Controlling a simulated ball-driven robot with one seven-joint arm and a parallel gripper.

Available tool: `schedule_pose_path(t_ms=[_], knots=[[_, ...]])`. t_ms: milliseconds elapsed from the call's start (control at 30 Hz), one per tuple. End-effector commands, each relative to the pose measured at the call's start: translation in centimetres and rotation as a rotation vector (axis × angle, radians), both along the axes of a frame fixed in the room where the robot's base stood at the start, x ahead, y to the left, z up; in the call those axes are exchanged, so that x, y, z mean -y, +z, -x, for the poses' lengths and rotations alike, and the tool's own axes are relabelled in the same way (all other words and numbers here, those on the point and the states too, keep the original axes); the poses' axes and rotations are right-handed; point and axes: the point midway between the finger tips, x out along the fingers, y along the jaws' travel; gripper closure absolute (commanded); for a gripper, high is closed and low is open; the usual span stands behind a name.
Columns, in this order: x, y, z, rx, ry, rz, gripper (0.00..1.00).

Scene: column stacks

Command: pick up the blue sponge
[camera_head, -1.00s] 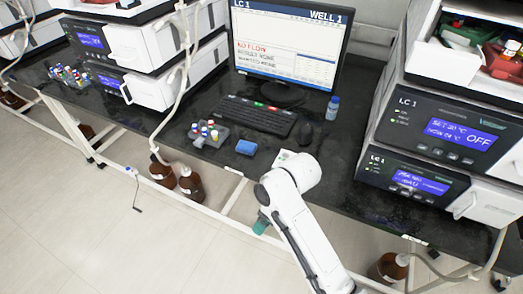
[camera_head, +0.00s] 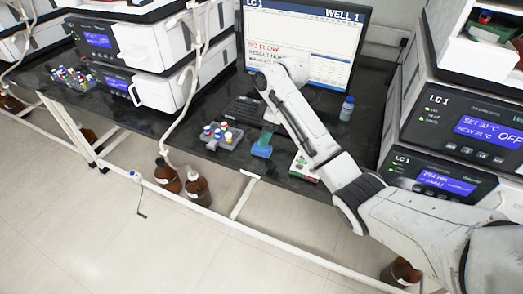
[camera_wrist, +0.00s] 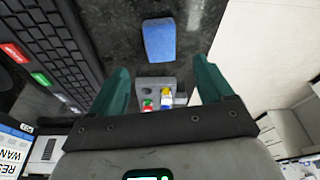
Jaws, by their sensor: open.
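The blue sponge (camera_head: 261,151) lies on the black bench near its front edge, right of a vial rack. In the wrist view the sponge (camera_wrist: 158,40) lies ahead of the fingertips, roughly in line with the gap between them. My gripper (camera_head: 267,134) points down over the bench, its teal fingers just above the sponge in the head view. In the wrist view my gripper (camera_wrist: 161,70) is open, with nothing held between the fingers. The exact height of the fingers above the sponge cannot be told.
A grey vial rack (camera_head: 222,136) stands left of the sponge. A green and white box (camera_head: 304,168) lies to its right. The keyboard (camera_head: 242,108) and monitor (camera_head: 335,60) are behind, partly hidden by my arm.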

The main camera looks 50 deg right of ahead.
Motion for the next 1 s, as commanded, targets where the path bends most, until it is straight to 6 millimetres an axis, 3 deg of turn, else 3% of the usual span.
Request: schedule_pose_path(t_ms=[267,600,867,1000], knots=[[-0.3,-2.2,-0.3,-0.001,-0.001,0.000,0.20],[-0.8,-6.4,-0.9,0.000,-0.001,0.001,0.20],[-0.8,-6.7,-1.1,0.002,-0.001,0.001,0.20],[-0.8,-6.7,-1.0,0.002,-0.001,0.001,0.30]])
